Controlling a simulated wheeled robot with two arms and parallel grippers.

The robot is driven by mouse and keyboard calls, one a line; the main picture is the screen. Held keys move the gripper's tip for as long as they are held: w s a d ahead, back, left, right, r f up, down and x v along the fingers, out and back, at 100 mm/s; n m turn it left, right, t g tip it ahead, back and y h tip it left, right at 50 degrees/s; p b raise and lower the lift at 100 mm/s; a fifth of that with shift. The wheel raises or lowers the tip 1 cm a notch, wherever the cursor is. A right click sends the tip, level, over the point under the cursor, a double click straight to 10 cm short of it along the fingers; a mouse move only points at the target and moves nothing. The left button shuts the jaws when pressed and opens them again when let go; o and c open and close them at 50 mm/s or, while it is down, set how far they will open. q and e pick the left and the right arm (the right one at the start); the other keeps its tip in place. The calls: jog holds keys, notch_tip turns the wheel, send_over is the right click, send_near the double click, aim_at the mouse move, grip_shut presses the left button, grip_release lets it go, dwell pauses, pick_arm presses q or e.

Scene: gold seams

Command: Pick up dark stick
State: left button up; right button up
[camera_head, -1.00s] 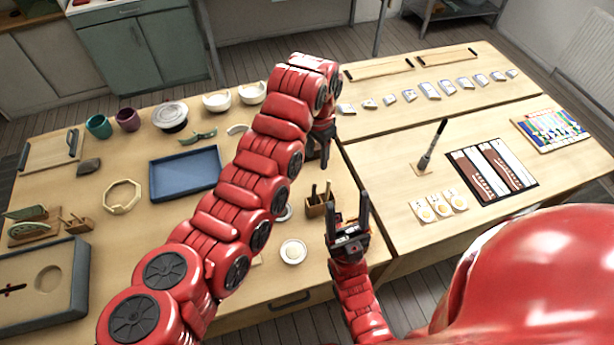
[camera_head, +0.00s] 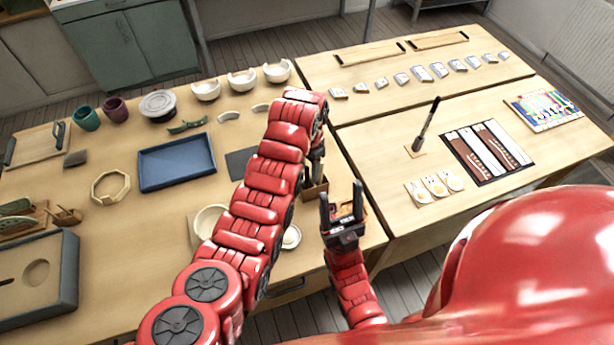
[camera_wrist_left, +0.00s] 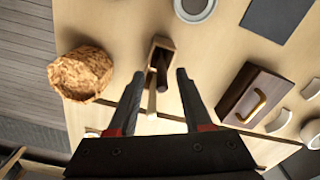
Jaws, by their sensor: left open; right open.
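A dark stick (camera_wrist_left: 162,72) stands in a small wooden holder (camera_wrist_left: 158,47) in the left wrist view, beside a pale stick (camera_wrist_left: 152,103). The holder also shows in the head view (camera_head: 316,190), partly hidden behind my left arm; its sticks are hard to make out there. My left gripper (camera_wrist_left: 160,74) is open, its fingers apart on either side of the sticks in the wrist view, with nothing visibly gripped. In the head view my left gripper (camera_head: 317,160) is just above the holder, partly hidden. My right gripper (camera_head: 341,195) is open and empty near the table's front edge.
A blue tray (camera_head: 177,162), a white bowl (camera_head: 209,222) and a small white dish (camera_head: 291,237) are around my left arm. A brush (camera_head: 425,125) stands upright on the right. The wrist view shows a crumpled brown container (camera_wrist_left: 82,73) and a brown box (camera_wrist_left: 253,97) with a gold handle.

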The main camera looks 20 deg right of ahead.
aim_at(307, 185)
pick_arm(q)
jog(key=shift+a+f+p, duration=0.2)
jog(key=shift+f+p, duration=0.45)
jog(key=shift+f, duration=1.35)
grip_shut()
